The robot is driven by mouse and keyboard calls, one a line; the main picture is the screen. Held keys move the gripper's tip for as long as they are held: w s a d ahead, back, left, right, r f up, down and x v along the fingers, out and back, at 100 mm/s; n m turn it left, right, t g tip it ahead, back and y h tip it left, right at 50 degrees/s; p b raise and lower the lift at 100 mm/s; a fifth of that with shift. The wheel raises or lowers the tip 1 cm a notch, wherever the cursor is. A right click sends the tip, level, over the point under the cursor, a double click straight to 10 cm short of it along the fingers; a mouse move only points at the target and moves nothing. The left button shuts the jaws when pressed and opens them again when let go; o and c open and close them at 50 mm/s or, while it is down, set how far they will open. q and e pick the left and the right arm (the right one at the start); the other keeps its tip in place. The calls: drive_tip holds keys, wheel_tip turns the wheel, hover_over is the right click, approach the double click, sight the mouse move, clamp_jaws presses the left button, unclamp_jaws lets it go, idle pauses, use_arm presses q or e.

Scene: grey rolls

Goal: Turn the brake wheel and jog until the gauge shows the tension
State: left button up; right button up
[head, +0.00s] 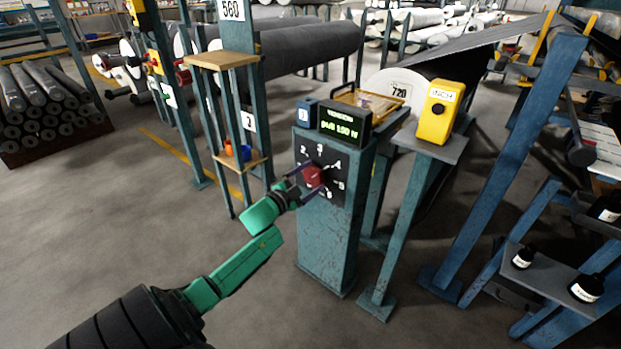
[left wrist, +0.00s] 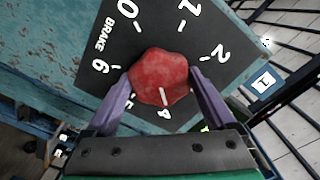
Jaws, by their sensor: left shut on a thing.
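The red brake wheel (head: 314,177) sits on a black dial plate on the front of a teal post. It also shows in the left wrist view (left wrist: 160,75), where its white pointer line lies near the 4. My left gripper (head: 304,181) is shut on the wheel, with one purple finger on each side, as the left wrist view (left wrist: 161,84) shows. The tension gauge (head: 342,121) is a dark box on top of the post with green lit text; its reading is too small to tell surely. A yellow box marked INCH (head: 438,112) stands to the right. My right gripper is not in view.
A wooden-topped stand (head: 220,60) with small orange and blue things on its lower shelf is left of the post. A large roll marked 720 (head: 398,88) is behind. Dark bottles (head: 523,257) stand on a shelf at right. Open floor lies at left.

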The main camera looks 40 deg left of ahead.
use_arm(q)
drive_tip(key=shift+m, duration=0.3)
drive_tip(key=o, duration=1.1)
drive_tip(key=shift+s, duration=0.25)
drive_tip(key=s+p, duration=0.3)
drive_tip(key=s, duration=1.1)
drive_tip(key=shift+d, duration=0.1)
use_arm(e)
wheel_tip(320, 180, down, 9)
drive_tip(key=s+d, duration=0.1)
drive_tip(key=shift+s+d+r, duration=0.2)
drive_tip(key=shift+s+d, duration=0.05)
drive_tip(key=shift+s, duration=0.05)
